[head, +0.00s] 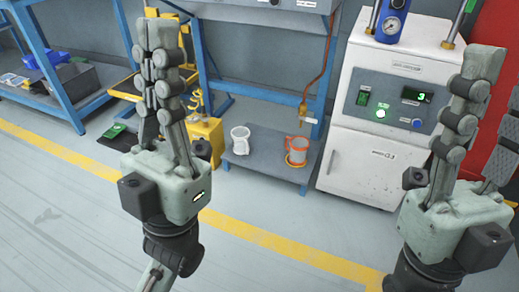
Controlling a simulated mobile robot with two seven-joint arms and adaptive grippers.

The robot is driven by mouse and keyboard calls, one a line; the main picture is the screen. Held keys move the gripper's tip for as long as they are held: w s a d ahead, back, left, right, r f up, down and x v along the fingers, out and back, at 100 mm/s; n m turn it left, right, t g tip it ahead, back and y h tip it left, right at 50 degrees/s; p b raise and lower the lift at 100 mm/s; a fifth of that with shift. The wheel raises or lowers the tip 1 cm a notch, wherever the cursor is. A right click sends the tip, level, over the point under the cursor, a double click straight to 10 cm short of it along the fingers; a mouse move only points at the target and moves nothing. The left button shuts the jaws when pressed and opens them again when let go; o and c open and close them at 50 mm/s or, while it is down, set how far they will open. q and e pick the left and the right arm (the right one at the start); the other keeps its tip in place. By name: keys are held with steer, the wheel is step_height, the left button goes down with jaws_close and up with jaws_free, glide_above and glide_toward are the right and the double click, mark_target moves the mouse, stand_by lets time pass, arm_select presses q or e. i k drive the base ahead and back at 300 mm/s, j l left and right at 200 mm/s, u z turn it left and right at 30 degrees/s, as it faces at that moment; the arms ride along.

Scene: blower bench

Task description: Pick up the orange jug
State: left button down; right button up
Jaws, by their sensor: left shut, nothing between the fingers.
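The orange jug (296,150) stands upright on a low grey platform (262,166), on or in an orange-yellow ring, below a brass tap (303,110). A white jug (240,142) stands to its left on the same platform. My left gripper (158,45) is raised to the left of both jugs, fingers together and empty. My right gripper (499,90) is to the right, in front of the white cabinet, with its fingers apart. Its outer finger is partly cut off by the picture edge. Neither gripper touches the orange jug.
The white cabinet (352,160), with lit buttons and a display, stands right of the platform. A blue-framed shelf (72,115) stands at the left. A yellow item (207,132) is left of the white jug. The floor in front, with a yellow line (285,246), is clear.

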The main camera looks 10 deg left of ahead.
mark_target(300, 145)
steer(key=i+l+z, duration=0.1)
steer(key=i+l, duration=0.15)
steer(key=l, duration=0.15)
steer(key=i+l, duration=0.25)
steer(key=l, duration=0.15)
steer(key=i+l+z, duration=0.15)
steer(key=l, duration=0.25)
steer(key=i, duration=0.55)
